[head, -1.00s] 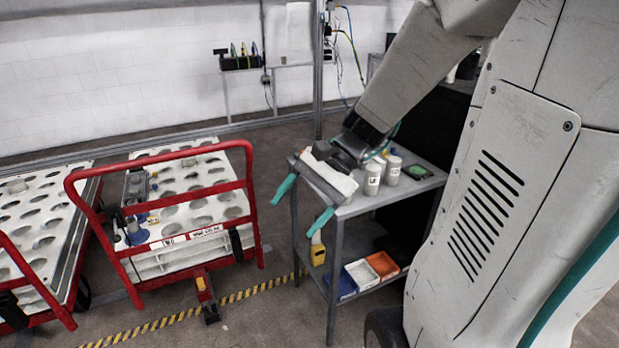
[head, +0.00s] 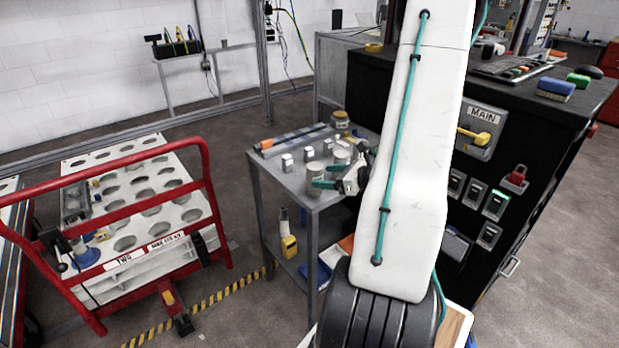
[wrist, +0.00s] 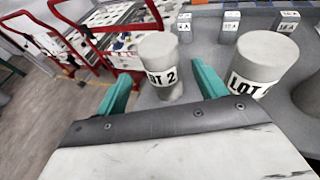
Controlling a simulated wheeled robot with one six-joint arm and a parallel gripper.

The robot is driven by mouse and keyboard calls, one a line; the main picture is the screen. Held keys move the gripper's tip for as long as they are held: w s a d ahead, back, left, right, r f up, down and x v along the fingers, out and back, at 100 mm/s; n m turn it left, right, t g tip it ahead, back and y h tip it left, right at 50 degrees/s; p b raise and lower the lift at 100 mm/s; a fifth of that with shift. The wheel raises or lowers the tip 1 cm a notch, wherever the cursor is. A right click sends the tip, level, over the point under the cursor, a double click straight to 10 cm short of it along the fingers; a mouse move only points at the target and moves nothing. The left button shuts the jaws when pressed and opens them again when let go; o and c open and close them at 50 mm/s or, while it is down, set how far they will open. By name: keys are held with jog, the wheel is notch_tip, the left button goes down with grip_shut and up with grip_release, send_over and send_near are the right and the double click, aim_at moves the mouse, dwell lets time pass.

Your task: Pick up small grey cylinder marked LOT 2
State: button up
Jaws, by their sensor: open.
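The small grey cylinder marked LOT 2 (wrist: 160,50) stands upright on the grey table, in the gap between the teal fingertips in the wrist view. My gripper (wrist: 163,74) is open, with one finger to each side of it and a visible gap on both sides. I cannot tell how far the fingertips reach along it. In the head view my gripper (head: 319,176) is low over the table, pointing left, and partly covers the cylinders there. The labels cannot be read in that view.
A second grey cylinder marked LOT (wrist: 257,66), its number unclear, stands just right of my right finger. Small marked blocks (wrist: 231,24) stand behind. A red-railed trolley (head: 125,205) is left of the table (head: 278,184). A black cabinet (head: 520,120) stands right.

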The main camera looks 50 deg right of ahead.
aim_at(310, 176)
jog(key=x, duration=0.6)
jog(key=shift+w+d+f, duration=0.15)
jog(key=shift+w+f, duration=0.15)
jog(key=shift+f, duration=0.1)
jog(key=c, duration=1.4)
jog(key=shift+r, duration=0.1)
